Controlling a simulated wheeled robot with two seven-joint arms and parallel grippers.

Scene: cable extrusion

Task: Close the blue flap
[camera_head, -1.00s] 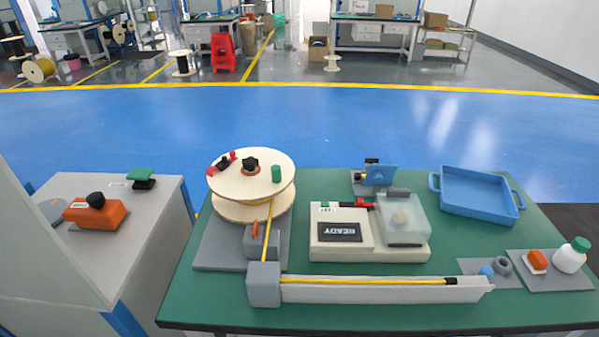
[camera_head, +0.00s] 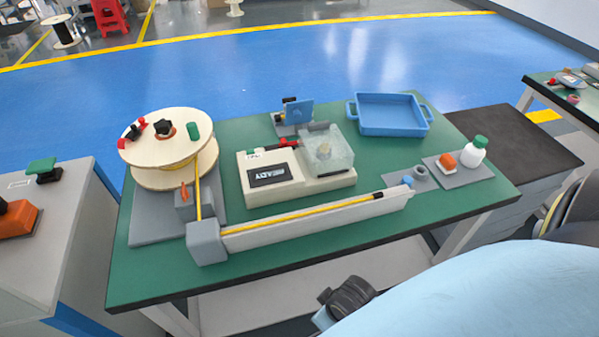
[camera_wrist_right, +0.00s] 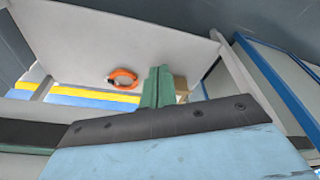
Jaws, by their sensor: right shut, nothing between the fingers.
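The blue flap (camera_head: 299,111) stands raised and tilted on a small fixture with black parts, behind the grey-and-white READY machine (camera_head: 270,177). A dark part that looks like my right gripper (camera_head: 343,297) is low in the head view, in front of the table and well apart from the flap. It is shut and empty, partly hidden by my light blue arm. My left gripper is not in view. The right wrist view shows neither the flap nor clear fingertips.
A cable spool (camera_head: 168,142) stands at the table's left, and a long grey channel (camera_head: 310,221) with yellow cable runs along the front. The machine's clear cover (camera_head: 327,152) stands before the flap. A blue tray (camera_head: 390,116) lies to its right.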

